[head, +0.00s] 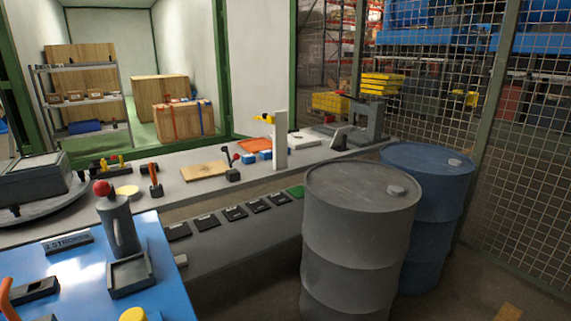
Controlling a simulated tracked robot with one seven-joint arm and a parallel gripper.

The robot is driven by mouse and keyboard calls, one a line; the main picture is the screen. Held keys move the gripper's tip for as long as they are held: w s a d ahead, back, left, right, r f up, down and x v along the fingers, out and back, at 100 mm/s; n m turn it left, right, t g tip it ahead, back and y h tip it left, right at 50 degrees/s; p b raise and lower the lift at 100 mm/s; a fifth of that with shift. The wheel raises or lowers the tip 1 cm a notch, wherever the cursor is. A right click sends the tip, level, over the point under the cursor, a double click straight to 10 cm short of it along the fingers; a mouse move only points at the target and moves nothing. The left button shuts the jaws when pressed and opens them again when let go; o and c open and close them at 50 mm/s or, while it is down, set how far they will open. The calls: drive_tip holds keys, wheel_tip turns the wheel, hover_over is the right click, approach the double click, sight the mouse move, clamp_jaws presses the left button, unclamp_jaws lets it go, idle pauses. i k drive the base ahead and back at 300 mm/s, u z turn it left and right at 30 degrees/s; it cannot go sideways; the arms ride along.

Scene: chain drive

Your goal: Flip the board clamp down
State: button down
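A light wooden board (204,171) lies flat on the grey bench (180,187) in the head view. At its right end stands a small dark clamp (232,174) with a dark arm sticking up and a red tip beside it. The arm looks raised, clear of the board. The clamp is small here, so its exact contact with the board cannot be told. My gripper is not in view.
A grey drum (359,240) and a blue drum (430,215) stand at the right, in front of the bench. A blue table (85,285) with a red-knobbed lever fills the lower left. Several black pads line the lower ledge. A mesh fence (520,150) closes the right side.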

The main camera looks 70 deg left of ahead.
sight(237, 156)
drive_tip(key=z, duration=0.3)
drive_tip(key=i, duration=0.45)
drive_tip(key=u, duration=1.7)
drive_tip(key=i, duration=0.2)
drive_tip(key=u, duration=2.4)
drive_tip(key=i, duration=1)
drive_tip(key=z, duration=0.4)
